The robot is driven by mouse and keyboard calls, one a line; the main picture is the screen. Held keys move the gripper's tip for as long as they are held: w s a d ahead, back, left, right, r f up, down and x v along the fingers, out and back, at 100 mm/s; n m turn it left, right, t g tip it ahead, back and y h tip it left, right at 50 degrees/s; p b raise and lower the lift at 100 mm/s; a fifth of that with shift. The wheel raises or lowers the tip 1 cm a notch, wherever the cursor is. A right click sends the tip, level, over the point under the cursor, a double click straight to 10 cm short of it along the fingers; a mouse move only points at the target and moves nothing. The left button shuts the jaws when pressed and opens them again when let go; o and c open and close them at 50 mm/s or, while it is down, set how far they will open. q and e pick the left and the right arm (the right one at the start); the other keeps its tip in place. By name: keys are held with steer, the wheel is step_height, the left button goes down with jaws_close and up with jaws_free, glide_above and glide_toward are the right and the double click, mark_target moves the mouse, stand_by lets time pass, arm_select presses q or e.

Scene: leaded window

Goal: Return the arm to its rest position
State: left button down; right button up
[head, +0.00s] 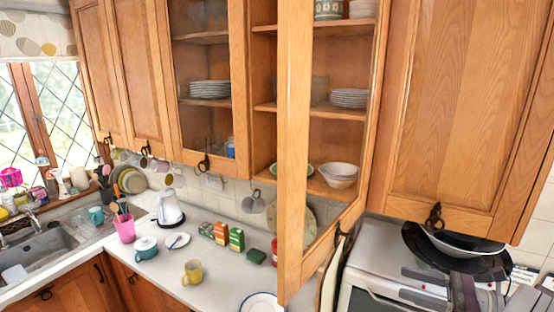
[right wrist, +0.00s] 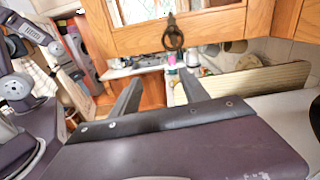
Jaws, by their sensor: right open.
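My right gripper (head: 412,286) is at the lower right of the head view, in front of the white cooker (head: 375,262). Its two dark fingers point left and stand apart. In the right wrist view the fingers of the right gripper (right wrist: 158,90) are also spread, with nothing held between them. The open cabinet door (head: 294,150) is to the left of the gripper, apart from it. My left gripper is not in view.
A dark round pan with a pale bowl-like shape (head: 470,243) is close above the right gripper. Closed wooden cupboards (head: 465,100) hang over the cooker. The white worktop (head: 215,278) holds a yellow mug (head: 193,272), a kettle (head: 168,208) and small boxes (head: 236,240).

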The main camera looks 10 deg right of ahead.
steer(key=w+a+f+n+g+y+b, duration=0.1)
steer(key=w+a+f+n+g+b, duration=0.2)
steer(key=a, duration=0.6)
steer(key=a+f+n+g+y+b, duration=0.25)
steer(key=a+g+b, duration=0.2)
steer(key=a, duration=0.35)
steer(key=s+a+f+n+g+h+b, duration=0.2)
steer(key=a+f+g+b, duration=0.15)
steer(key=a, duration=0.25)
steer(key=s+a+f+n+g+h+b, duration=0.2)
steer(key=a+f, duration=0.3)
steer(key=a, duration=0.1)
steer(key=s+a+f+n+g+h+b, duration=0.1)
steer(key=s+a+f+n+h+b, duration=0.15)
steer(key=s+f+n+h, duration=0.4)
steer(key=s+a+f+n+g+h+b, duration=0.1)
steer(key=s+f+b, duration=0.2)
steer(key=f, duration=0.6)
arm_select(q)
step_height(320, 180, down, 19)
arm_select(e)
steer(key=w+d+f+n+t+h, duration=0.3)
steer(key=d+f+n+t+h, duration=0.1)
steer(key=d+n, duration=0.4)
step_height(320, 180, down, 3)
steer(key=shift+w+d+r+t+h, duration=0.15)
steer(key=shift+w+t+h, duration=0.2)
steer(key=shift+h, duration=0.15)
